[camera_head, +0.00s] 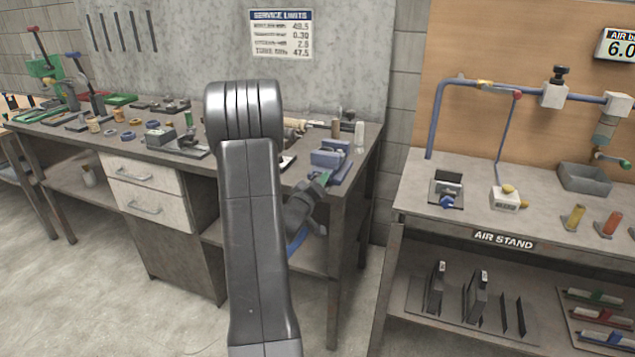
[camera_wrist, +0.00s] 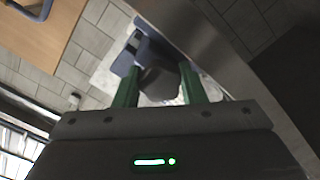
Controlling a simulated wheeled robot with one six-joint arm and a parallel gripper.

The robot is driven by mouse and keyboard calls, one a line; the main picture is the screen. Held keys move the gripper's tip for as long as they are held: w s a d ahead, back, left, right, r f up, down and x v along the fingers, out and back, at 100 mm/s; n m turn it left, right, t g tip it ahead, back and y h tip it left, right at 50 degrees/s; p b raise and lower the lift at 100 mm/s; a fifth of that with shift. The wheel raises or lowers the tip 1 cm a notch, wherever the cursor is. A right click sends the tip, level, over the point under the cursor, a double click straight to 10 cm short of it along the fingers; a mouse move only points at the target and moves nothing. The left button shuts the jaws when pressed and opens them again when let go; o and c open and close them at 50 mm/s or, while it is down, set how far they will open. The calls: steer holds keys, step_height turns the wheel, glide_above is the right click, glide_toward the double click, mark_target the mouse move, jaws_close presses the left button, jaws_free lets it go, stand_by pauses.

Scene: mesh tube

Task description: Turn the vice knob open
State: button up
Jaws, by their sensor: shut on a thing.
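The blue vice (camera_head: 333,157) sits at the right front corner of the workbench. In the wrist view its blue body (camera_wrist: 126,57) shows beyond the fingers. My gripper (camera_head: 322,181) has green fingers and is at the front of the vice, partly behind my arm in the head view. In the wrist view my gripper (camera_wrist: 160,69) has its fingers on either side of the dark rounded vice knob (camera_wrist: 159,84) and is shut on it. The knob is hidden in the head view, and its turn angle cannot be told.
The workbench (camera_head: 365,139) carries several small tools and parts to the left. A white drawer unit (camera_head: 146,190) stands below it. The air stand table (camera_head: 415,193) is at the right, with a floor gap between. My arm covers the middle of the head view.

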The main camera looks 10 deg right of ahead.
steer(key=shift+f, duration=0.1)
stand_by(0.3)
steer(key=o, duration=1)
steer(key=shift+s, duration=0.1)
